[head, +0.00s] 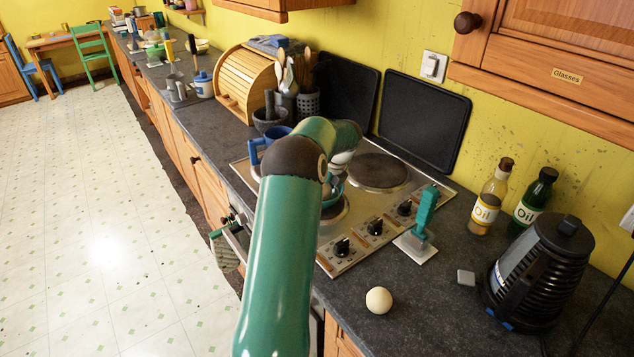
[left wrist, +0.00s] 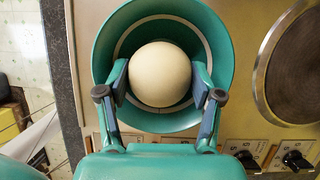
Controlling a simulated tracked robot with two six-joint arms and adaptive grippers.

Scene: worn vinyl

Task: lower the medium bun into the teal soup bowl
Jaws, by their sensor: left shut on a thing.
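The medium bun (left wrist: 160,75) is a pale, smooth ball held between the two fingers of my left gripper (left wrist: 160,84). The gripper is shut on it. In the left wrist view the bun lies within the rim of the teal soup bowl (left wrist: 107,35); I cannot tell whether it touches the bottom. The bowl stands on the cooker hob. In the head view only a bit of the bowl (head: 334,189) shows beside my green left arm, which hides the bun and most of the gripper. My right gripper is in neither view.
Another pale ball (head: 379,300) lies on the dark worktop. A black kettle (head: 540,270) and two oil bottles (head: 488,197) stand at the right. A blue mug (head: 268,147) and a mortar (head: 270,121) are beyond my arm.

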